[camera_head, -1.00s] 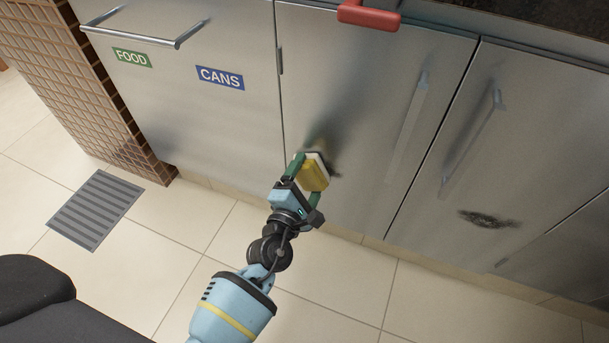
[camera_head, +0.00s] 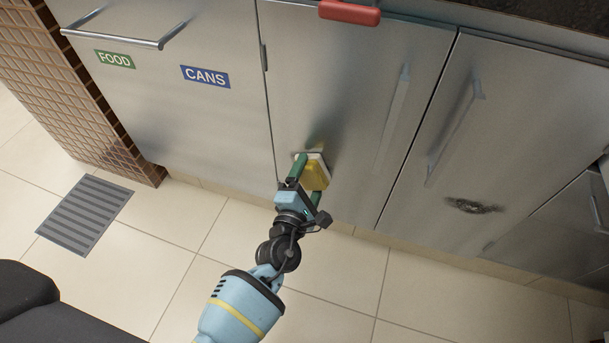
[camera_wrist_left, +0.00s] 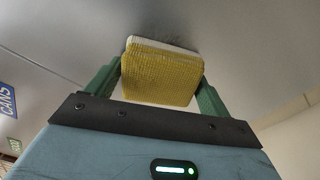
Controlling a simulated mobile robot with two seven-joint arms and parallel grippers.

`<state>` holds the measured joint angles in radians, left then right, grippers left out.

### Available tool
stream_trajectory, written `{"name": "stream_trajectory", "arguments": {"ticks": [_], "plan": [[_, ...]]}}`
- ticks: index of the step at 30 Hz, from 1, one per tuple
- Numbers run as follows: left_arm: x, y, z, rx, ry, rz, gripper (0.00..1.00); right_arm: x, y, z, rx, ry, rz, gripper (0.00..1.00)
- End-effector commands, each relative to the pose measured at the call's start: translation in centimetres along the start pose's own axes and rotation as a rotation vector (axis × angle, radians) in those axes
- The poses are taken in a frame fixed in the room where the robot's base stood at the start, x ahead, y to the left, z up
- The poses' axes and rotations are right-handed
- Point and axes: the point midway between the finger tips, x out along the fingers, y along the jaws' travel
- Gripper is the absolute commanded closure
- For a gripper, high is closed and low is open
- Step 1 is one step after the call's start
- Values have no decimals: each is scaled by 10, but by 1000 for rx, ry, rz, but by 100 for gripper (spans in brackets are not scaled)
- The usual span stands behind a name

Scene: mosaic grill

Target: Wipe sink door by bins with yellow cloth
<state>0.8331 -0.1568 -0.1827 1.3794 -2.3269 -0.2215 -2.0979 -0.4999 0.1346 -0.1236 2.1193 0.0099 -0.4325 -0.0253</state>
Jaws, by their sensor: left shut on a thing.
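My left gripper (camera_head: 306,184) is shut on the yellow cloth (camera_head: 316,174), a folded pad with a pale edge. In the left wrist view the cloth (camera_wrist_left: 160,76) sits between the two green fingers, its far side at the metal surface. The cloth is at the lower left of the sink door (camera_head: 350,90), the steel door just right of the bin front with the labels. It appears to touch the door. My right gripper is not in view.
The bin front (camera_head: 160,110) carries FOOD and CANS labels and a bar handle (camera_head: 115,38). The door to the right has a dark smudge (camera_head: 473,206). A red object (camera_head: 349,12) is at the top edge. A floor grate (camera_head: 86,213) lies at left on open tiles.

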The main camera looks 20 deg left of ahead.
Motion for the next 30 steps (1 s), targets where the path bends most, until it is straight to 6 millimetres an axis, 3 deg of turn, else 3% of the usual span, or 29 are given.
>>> {"name": "stream_trajectory", "arguments": {"ticks": [1, 4, 19, 30], "plan": [[4, 0, 46, -86, -15, 7, 37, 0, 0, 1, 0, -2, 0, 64], [5, -3, 50, -85, -15, 5, 37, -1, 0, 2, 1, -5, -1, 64], [2, -2, 50, -86, -17, 6, 40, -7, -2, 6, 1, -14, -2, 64], [0, 7, 24, -83, -13, 4, 40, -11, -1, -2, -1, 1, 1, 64]]}}
